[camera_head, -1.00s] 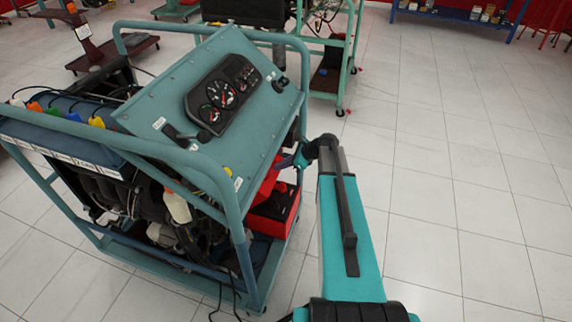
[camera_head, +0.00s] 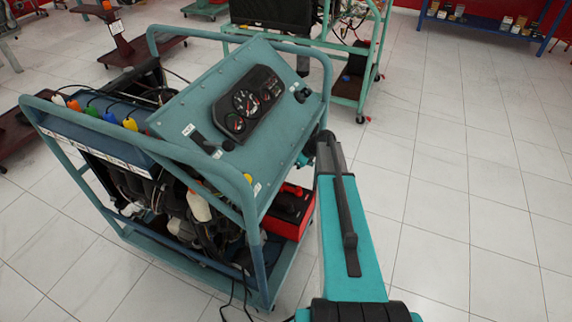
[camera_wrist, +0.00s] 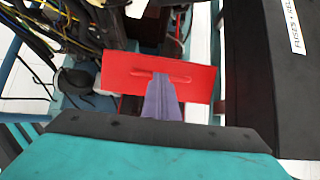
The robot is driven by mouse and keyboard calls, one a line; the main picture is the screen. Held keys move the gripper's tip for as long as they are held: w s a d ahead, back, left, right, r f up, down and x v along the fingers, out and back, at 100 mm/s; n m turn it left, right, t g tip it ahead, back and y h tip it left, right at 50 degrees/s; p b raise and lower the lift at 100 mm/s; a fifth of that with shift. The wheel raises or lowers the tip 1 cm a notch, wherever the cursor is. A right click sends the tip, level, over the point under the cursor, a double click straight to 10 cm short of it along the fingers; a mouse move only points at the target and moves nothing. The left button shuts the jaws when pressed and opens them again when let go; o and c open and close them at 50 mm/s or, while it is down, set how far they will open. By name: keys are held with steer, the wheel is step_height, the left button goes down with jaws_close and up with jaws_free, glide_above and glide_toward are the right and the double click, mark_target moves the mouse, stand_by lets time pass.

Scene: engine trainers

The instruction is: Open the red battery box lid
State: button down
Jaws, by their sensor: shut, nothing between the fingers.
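The red battery box (camera_head: 302,222) sits low at the right end of the engine trainer's frame in the head view. Its dark inside or contents (camera_head: 290,203) show from above. In the wrist view the red lid (camera_wrist: 195,88) shows as a flat panel with a raised bar handle (camera_wrist: 180,78). My gripper (camera_wrist: 162,78) is shut and empty, its tips over the lid by the handle; I cannot tell whether they touch it. In the head view the gripper is mostly hidden beside the teal dashboard panel, which also hides the lid.
The teal trainer frame (camera_head: 258,255) and sloped gauge panel (camera_head: 205,105) stand close on the left of my arm. Hoses and cables (camera_wrist: 45,35) lie left of the lid in the wrist view. A black housing (camera_wrist: 275,85) is at right. The tiled floor (camera_head: 450,220) at right is clear.

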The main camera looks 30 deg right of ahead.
steer(key=shift+d, duration=0.1)
stand_by(0.3)
steer(key=s+d+r+b, duration=0.1)
steer(key=s+d+r, duration=0.1)
steer(key=s+d, duration=0.6)
steer(key=s, duration=0.3)
steer(key=shift+d, duration=0.3)
steer(key=shift+r, duration=0.1)
